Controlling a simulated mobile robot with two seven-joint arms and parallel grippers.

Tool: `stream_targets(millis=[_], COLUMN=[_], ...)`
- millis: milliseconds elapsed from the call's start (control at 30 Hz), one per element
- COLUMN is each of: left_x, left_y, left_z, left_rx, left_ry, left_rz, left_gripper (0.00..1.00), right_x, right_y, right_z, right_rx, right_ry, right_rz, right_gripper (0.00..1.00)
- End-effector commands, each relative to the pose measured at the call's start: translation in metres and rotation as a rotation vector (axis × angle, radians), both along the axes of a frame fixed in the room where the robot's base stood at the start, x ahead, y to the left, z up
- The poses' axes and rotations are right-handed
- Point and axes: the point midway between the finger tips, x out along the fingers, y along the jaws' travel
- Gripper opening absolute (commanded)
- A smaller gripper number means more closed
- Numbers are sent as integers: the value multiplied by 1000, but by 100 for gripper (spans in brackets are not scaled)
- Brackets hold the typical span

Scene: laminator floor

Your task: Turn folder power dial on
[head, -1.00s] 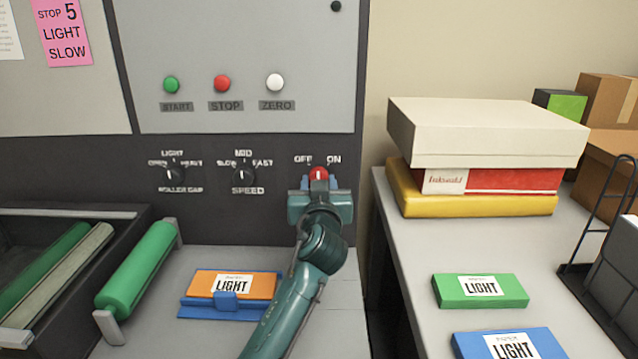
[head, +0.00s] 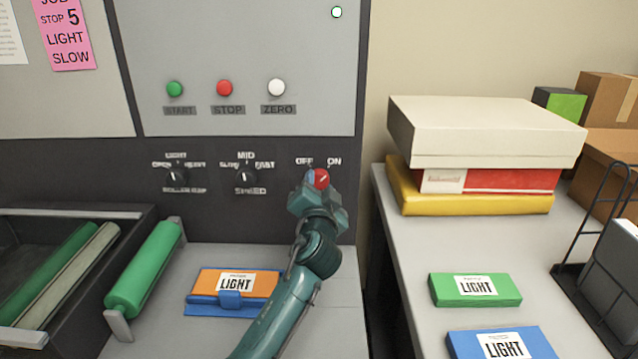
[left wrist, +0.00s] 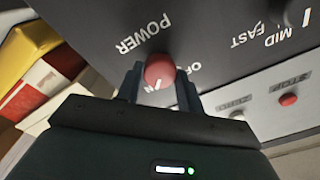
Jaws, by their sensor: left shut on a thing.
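The red power dial (head: 321,179) sits on the dark panel under the OFF and ON labels. Its white pointer line now slants up to the right, toward ON. A small lamp (head: 336,12) at the top of the panel glows white-green. My left gripper (head: 316,186) is at the dial, tilted, and shut on it. In the left wrist view the red dial (left wrist: 159,71) sits between the two fingers, next to the printed POWER label. My right gripper does not show in either view.
The speed dial (head: 247,177) and roller gap dial (head: 176,177) are to the left. Green, red and white buttons sit above. Stacked boxes (head: 485,130) stand on the table at right.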

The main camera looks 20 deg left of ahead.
Motion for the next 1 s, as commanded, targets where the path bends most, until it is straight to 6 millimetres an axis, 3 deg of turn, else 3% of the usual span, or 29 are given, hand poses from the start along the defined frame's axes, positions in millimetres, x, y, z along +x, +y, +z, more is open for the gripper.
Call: stream_targets(millis=[633,667,900,1000], left_x=[0,0,0,0], left_y=[1,1,1,0], left_z=[3,3,2,1], left_rx=[50,50,46,46], left_ry=[7,7,10,10], left_rz=[1,1,0,0], left_gripper=[14,40,59,59], right_x=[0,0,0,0], right_y=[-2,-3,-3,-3], right_z=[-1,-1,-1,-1], right_rx=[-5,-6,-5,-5], right_ry=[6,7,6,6], right_rz=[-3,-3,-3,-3], right_gripper=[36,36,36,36])
